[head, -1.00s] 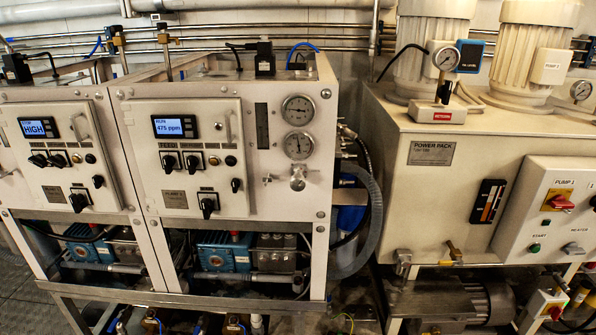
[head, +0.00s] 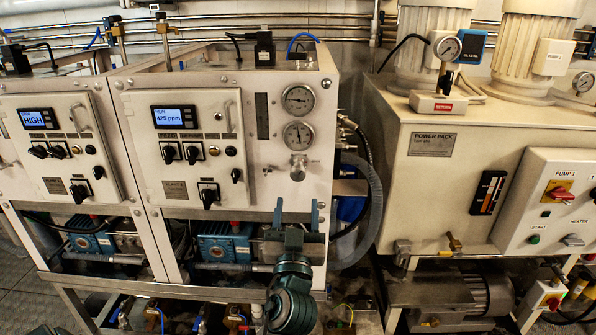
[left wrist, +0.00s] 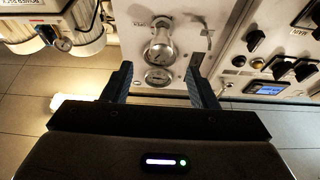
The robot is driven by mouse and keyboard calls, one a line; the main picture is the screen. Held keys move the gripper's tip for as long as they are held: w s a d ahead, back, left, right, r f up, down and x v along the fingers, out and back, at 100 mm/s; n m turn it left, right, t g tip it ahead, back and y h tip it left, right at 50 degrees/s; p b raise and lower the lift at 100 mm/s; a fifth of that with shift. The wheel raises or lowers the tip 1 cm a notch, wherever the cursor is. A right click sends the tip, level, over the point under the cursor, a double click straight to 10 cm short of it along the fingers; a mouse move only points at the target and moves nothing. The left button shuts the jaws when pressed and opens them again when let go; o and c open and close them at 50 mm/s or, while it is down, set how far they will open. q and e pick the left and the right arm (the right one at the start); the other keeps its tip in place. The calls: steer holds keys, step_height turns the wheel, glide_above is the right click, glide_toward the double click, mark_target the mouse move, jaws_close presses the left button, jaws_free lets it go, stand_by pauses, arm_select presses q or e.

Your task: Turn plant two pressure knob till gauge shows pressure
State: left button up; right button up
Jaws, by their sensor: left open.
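The plant two panel (head: 220,110) is a white cabinet front with a lit display reading 425 ppm. Two round gauges (head: 298,133) sit one above the other on its right side. The silver pressure knob (head: 298,170) is just below them. The gauge needles are too small to read surely. My left gripper (head: 296,207) is open and empty, fingers pointing up, below the knob and apart from it in the head view. In the left wrist view, the knob (left wrist: 161,28) appears beyond and between the open fingers (left wrist: 159,68). My right gripper is not in view.
Plant one's panel (head: 58,140), showing HIGH, is at the left. The beige power pack (head: 440,190) stands at the right, with a dark hose (head: 375,205) in the gap. Black switches (head: 208,195) sit left of the knob. Metal frame rails run below.

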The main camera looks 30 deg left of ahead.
mark_target(298, 176)
arm_select(q)
steer(key=p+x, duration=0.1)
steer(key=x, duration=0.2)
steer(key=p+x, duration=0.2)
steer(key=x, duration=0.1)
steer(key=p+x, duration=0.2)
steer(key=x, duration=0.2)
steer(key=shift+s+r, duration=0.2)
steer(key=shift+r, duration=0.15)
steer(key=shift+w+a+p, duration=0.2)
steer(key=shift+w+p, duration=0.15)
steer(key=shift+w, duration=0.1)
steer(key=c, duration=1)
